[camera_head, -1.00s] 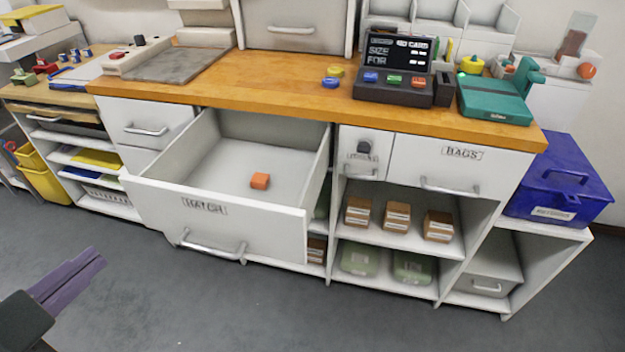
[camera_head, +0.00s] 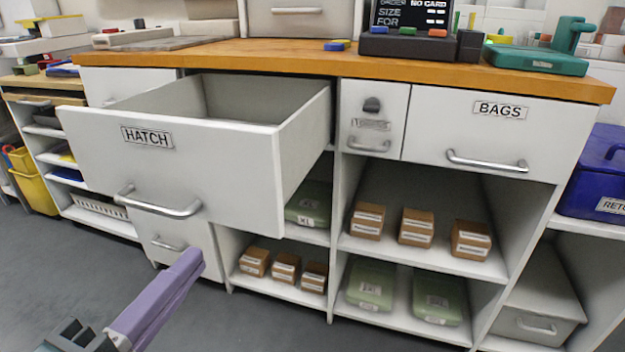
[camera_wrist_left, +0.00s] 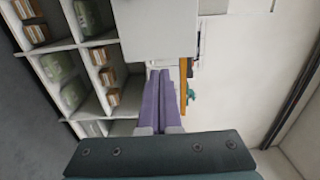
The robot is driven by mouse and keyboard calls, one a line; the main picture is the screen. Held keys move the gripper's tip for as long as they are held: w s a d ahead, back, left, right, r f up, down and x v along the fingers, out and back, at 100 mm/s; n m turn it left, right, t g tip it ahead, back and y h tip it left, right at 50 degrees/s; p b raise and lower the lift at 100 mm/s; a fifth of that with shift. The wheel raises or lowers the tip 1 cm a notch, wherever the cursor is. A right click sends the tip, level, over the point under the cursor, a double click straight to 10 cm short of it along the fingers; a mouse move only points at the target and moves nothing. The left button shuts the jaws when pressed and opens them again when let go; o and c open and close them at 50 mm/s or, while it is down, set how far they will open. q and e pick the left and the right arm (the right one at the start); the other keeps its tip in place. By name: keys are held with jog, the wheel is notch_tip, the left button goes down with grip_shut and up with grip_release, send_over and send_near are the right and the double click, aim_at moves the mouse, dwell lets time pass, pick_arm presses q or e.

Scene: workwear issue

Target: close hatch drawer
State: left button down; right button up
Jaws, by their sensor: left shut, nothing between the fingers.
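The hatch drawer (camera_head: 190,178), white with a HATCH label, stands pulled well out from under the wooden counter. Its bar handle (camera_head: 158,205) is on the front panel. The floor of the drawer is hidden behind its front. My left gripper (camera_head: 190,262) has purple fingers, shut with nothing between them. It is in front of and below the drawer, and I see no contact with the handle. In the left wrist view the shut fingers (camera_wrist_left: 160,88) point towards the cabinet, near a white panel. My right gripper is not in view.
The wooden counter (camera_head: 330,57) carries a dark card terminal (camera_head: 410,45) and a teal device (camera_head: 535,60). Right of the drawer are a closed BAGS drawer (camera_head: 480,130) and open shelves with brown boxes (camera_head: 416,226) and green packs (camera_head: 370,287). Grey floor lies in front.

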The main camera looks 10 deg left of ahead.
aim_at(258, 187)
pick_arm(q)
jog(key=w+b, duration=0.1)
jog(key=w, duration=0.7)
jog(key=w+d+b, duration=0.1)
jog(key=w, duration=0.3)
jog(key=shift+w+b, duration=0.3)
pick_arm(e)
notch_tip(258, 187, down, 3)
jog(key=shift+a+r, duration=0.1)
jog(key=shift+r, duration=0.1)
